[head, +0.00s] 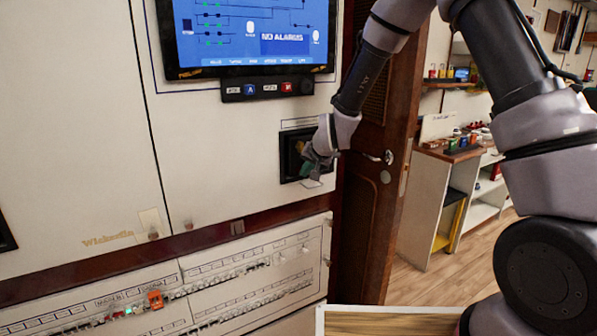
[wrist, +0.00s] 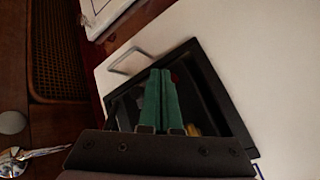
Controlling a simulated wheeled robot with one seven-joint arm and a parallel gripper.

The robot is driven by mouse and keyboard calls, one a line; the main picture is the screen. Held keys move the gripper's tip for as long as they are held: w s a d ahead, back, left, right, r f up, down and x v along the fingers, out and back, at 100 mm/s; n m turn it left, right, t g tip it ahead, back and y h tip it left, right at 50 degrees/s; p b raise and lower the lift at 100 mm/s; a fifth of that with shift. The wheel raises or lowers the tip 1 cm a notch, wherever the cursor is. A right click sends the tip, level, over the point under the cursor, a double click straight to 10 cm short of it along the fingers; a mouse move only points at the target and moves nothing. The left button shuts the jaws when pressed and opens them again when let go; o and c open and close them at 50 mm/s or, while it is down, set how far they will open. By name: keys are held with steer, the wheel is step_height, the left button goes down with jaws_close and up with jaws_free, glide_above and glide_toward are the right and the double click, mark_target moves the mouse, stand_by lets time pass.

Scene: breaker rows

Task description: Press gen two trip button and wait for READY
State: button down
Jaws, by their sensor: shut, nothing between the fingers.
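A black-framed panel (head: 289,148) is set in the cream wall below and to the right of the screen. In the wrist view its black frame (wrist: 226,95) surrounds a dark recess with a bit of red (wrist: 175,78) and a bit of yellow (wrist: 192,130) beside my fingers. My gripper (head: 304,173) is at this panel, and its green fingers (wrist: 160,73) are shut together, empty, pointing into the recess. They hide part of it. I cannot tell whether they touch anything. No gen two label or READY word is readable. The blue screen (head: 250,30) reads NO ALARMS.
A metal handle (wrist: 128,58) stands out at the panel's edge. A brown wooden door (head: 375,210) is just right of the panel. Breaker rows (head: 240,270) with an orange piece (head: 155,299) run below. A bench (head: 440,185) and open floor lie to the right.

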steer(key=shift+w+a, duration=0.15)
steer(key=shift+w, duration=0.1)
steer(key=shift+w+a, duration=0.25)
steer(key=shift+w, duration=0.1)
stand_by(0.7)
stand_by(0.4)
steer(key=shift+s+d, duration=0.5)
steer(key=shift+s, duration=0.2)
steer(key=s+d, duration=0.2)
steer(key=s, duration=0.2)
steer(key=shift+s+d, duration=0.1)
steer(key=shift+d, duration=0.3)
stand_by(0.3)
